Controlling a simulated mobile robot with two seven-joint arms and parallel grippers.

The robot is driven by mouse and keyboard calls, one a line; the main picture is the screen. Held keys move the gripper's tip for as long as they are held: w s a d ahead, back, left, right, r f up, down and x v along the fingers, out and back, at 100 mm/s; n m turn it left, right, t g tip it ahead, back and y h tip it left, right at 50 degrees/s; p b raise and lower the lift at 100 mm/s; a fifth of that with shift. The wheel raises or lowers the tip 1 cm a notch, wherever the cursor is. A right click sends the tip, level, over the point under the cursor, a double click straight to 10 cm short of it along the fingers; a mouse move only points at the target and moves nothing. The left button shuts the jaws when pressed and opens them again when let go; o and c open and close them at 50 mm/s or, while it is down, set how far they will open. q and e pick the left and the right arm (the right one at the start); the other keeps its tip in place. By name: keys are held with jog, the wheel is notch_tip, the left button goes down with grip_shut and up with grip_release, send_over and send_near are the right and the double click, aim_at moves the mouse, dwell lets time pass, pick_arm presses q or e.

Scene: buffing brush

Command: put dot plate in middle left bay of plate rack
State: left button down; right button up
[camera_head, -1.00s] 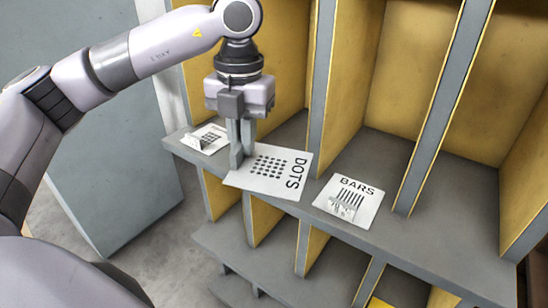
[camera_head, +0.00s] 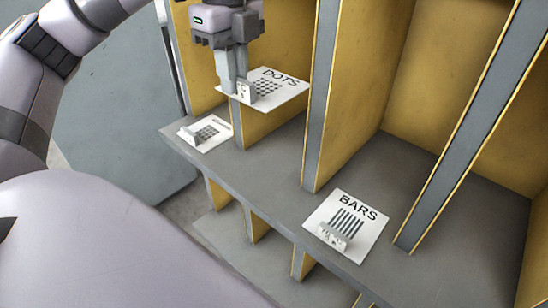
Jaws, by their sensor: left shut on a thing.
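The dot plate (camera_head: 284,84) is a white square marked DOTS with a grid of black dots and a small grey grip block at its near left edge. My left gripper (camera_head: 241,90) is shut on that block and holds the plate roughly level above the shelf, at the left bays. The plate rack (camera_head: 265,160) has a grey shelf and yellow-sided upright dividers with grey front edges. Its lower bays show beneath the shelf. Whether the plate touches a divider I cannot tell. My right gripper is out of view.
A white BARS plate (camera_head: 356,222) with a grip block lies on the shelf front, before a divider at right. Another white plate with dark squares (camera_head: 205,132) lies at the shelf's left end. A grey panel (camera_head: 120,140) stands left. The wide right bays look empty.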

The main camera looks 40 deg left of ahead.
pick_arm(q)
jog(key=b, duration=0.6)
send_over(245, 181)
notch_tip(245, 181, down, 15)
jog(key=shift+s+r, duration=0.1)
jog(key=shift+f, duration=2.6)
jog(key=shift+b, duration=0.3)
jog(key=shift+f, duration=0.2)
jog(key=c, duration=1.2)
grip_release()
jog(key=shift+r, duration=0.1)
jog(key=shift+o, duration=0.2)
jog(key=shift+r, duration=0.1)
